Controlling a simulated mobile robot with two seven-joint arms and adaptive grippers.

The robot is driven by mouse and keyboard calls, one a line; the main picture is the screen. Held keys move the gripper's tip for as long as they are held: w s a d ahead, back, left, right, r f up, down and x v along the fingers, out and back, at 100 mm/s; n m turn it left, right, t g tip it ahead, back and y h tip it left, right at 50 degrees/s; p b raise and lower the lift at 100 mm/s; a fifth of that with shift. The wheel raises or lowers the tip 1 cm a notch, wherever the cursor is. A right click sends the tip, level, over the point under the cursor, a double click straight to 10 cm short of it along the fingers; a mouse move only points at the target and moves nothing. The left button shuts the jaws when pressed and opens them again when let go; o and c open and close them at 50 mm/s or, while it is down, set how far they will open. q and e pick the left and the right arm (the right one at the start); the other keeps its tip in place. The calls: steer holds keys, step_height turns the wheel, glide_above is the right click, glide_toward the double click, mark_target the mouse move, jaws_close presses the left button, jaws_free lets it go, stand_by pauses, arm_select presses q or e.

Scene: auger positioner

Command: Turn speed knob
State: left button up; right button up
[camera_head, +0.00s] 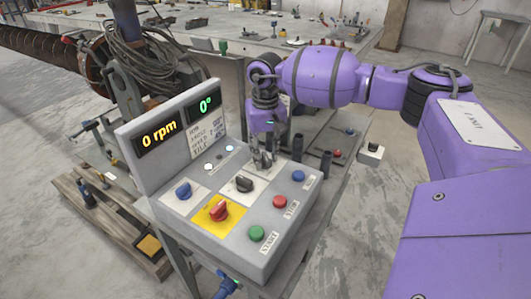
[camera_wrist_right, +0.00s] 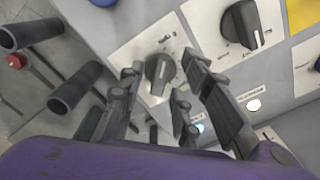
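The control console (camera_head: 180,240) stands with its sloped panel facing up. Its displays read 0 rpm (camera_head: 158,137) and 0° (camera_head: 205,106). A black knob (camera_head: 244,184) sits on a white label plate; it also shows in the wrist view (camera_wrist_right: 243,25). Another black knob (camera_wrist_right: 158,75) shows in the wrist view on its own plate, and my gripper hides it in the head view. My right gripper (camera_head: 263,160) is open above the panel, its fingers (camera_wrist_right: 163,72) on either side of this knob; I cannot tell if they touch it. The plate lettering is too small to read. My left gripper is out of view.
The panel also has a blue knob (camera_head: 183,189), a red knob (camera_head: 219,210) on yellow, and green (camera_head: 256,233), red (camera_head: 279,202) and blue (camera_head: 298,176) buttons. Dark upright cylinders (camera_head: 325,160) stand right of the console. A long auger (camera_head: 40,45) lies behind, left.

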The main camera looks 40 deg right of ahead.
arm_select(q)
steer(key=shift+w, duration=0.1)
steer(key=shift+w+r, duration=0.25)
arm_select(e)
jaws_close()
